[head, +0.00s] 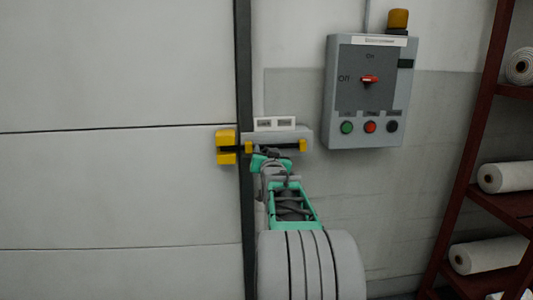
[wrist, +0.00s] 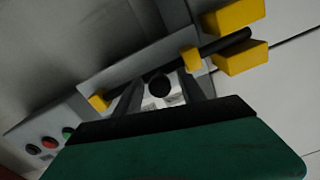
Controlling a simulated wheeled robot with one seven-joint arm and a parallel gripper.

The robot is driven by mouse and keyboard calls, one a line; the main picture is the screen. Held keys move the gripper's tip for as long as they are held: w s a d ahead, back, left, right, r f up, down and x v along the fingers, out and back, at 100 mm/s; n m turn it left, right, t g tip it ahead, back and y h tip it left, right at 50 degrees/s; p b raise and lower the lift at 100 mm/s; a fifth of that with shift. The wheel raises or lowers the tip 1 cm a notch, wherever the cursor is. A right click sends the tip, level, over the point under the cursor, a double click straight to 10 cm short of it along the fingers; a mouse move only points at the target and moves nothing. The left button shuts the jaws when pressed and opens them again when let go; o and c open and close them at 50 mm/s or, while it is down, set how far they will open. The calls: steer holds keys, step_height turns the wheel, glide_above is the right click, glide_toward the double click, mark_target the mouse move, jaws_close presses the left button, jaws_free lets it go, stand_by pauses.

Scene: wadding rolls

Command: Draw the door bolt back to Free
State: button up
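The door bolt is a dark rod (wrist: 222,42) on a grey plate (head: 278,137), running through yellow guides (wrist: 190,60). Its end reaches between the two yellow blocks of the keeper (head: 227,147) on the door edge, so it stands across the gap. A round black knob (wrist: 158,85) on the bolt shows end-on in the wrist view. My gripper (wrist: 162,92) is in front of the bolt, its two grey fingers apart, one on each side of the knob with visible gaps. In the head view my gripper (head: 269,156) hides the knob.
Two small white label plates (head: 275,123) sit above the bolt; their writing is unreadable. A grey control box (head: 368,92) with a red switch and buttons hangs to the right, with an amber lamp on top. A dark red rack (head: 480,150) with white rolls stands at far right.

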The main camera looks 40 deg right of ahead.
jaws_close()
stand_by(0.3)
stand_by(0.9)
